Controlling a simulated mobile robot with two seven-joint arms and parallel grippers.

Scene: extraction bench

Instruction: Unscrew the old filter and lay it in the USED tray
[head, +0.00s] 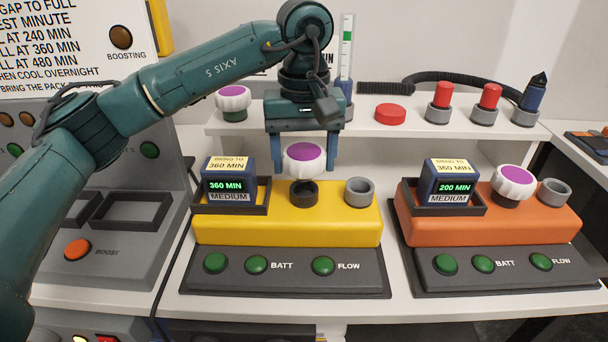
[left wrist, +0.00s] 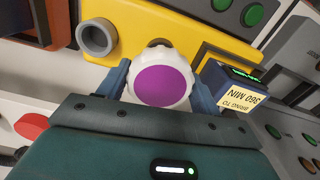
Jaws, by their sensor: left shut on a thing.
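My left gripper (head: 305,166) is shut on a white ribbed filter with a purple top (head: 305,156), with one finger on each side. The filter is upright, just above the black socket (head: 303,194) of the yellow unit (head: 280,230). The socket's open rim shows below it, so the filter looks clear of it. In the left wrist view the filter (left wrist: 162,86) sits between the blue fingers. A similar purple-topped filter (head: 515,182) sits on the orange unit (head: 490,230). Another (head: 233,97), with a green base, stands on the shelf. I can read no USED label. My right gripper is out of view.
An empty grey cup (head: 359,191) stands on the yellow unit, right of the socket. A blue battery pack (head: 229,180) stands in its left frame. The white shelf (head: 400,131) behind holds a red disc (head: 390,114) and red-topped holders. A dark tray-like thing (head: 592,146) is cut off at right.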

